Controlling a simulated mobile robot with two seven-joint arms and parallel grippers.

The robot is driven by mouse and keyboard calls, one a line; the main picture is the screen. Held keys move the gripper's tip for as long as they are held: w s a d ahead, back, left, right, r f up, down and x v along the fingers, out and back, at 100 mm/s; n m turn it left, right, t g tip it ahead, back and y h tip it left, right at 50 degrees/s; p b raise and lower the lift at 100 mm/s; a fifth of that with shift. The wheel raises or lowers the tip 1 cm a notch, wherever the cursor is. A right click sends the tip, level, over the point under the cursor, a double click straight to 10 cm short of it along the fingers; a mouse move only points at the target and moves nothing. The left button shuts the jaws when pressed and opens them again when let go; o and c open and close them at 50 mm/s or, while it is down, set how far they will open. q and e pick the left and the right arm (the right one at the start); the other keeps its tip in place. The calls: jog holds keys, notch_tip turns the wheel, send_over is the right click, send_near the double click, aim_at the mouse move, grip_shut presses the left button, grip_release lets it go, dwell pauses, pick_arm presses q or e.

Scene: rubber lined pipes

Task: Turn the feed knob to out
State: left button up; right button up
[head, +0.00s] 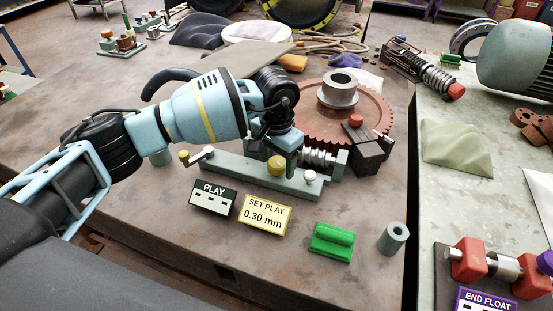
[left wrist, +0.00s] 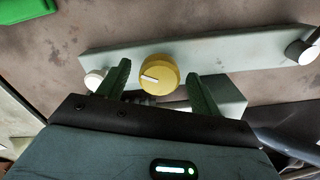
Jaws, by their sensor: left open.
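A round yellow knob (head: 276,166) sits on the front of a long grey-green fixture base (head: 235,171). In the left wrist view the yellow knob (left wrist: 158,75) carries a white pointer line that slants towards the left. I see no lettering beside it. My left gripper (head: 290,157) is at this knob, reaching in from above and behind. In the left wrist view my left gripper (left wrist: 158,72) is open, with one green finger on each side of the knob and visible gaps between. My right gripper is not in view.
A white knob (head: 310,177) is close to the right. A crank handle (head: 201,156) is at the base's left end. A toothed wheel (head: 358,115) stands behind. PLAY (head: 213,196) and SET PLAY 0.30 mm (head: 264,215) signs, a green block (head: 332,241) and a grey cylinder (head: 393,237) are in front.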

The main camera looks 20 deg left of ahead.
pick_arm(q)
jog(key=c, duration=1)
jog(key=shift+n, duration=0.4)
